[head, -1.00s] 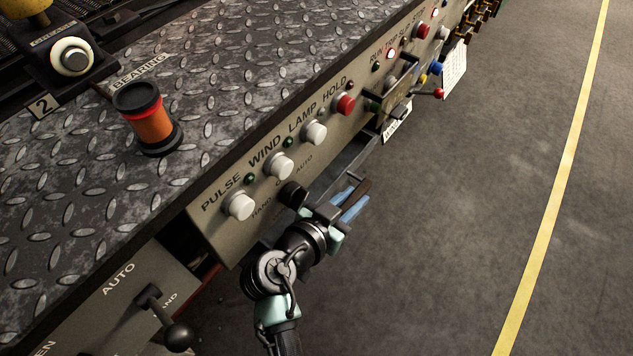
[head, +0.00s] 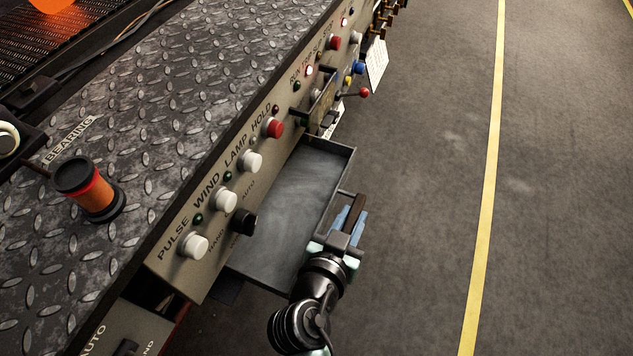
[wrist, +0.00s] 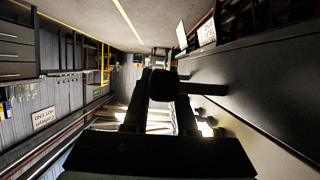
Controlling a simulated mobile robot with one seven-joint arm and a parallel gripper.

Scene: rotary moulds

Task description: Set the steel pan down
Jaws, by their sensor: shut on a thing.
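A shallow grey rectangular metal tray, which I take as the steel pan (head: 302,190), juts out below the control panel in the head view. It looks empty and roughly level. Its inner side is hidden by the panel, so I cannot tell whether it still rests in its slot. My gripper (head: 349,224) is shut on the dark handle (head: 354,211) at the pan's outer side. In the wrist view the handle (wrist: 162,85) lies between the fingers, with a bar running right toward a grey wall.
The control panel (head: 211,233) carries several knobs, including a black one (head: 243,222) close above the pan. The chequered steel deck (head: 160,130) bears an orange-and-black cylinder (head: 92,190). A red-tipped lever (head: 363,92) sticks out farther along. The floor (head: 430,200) right of the pan is clear.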

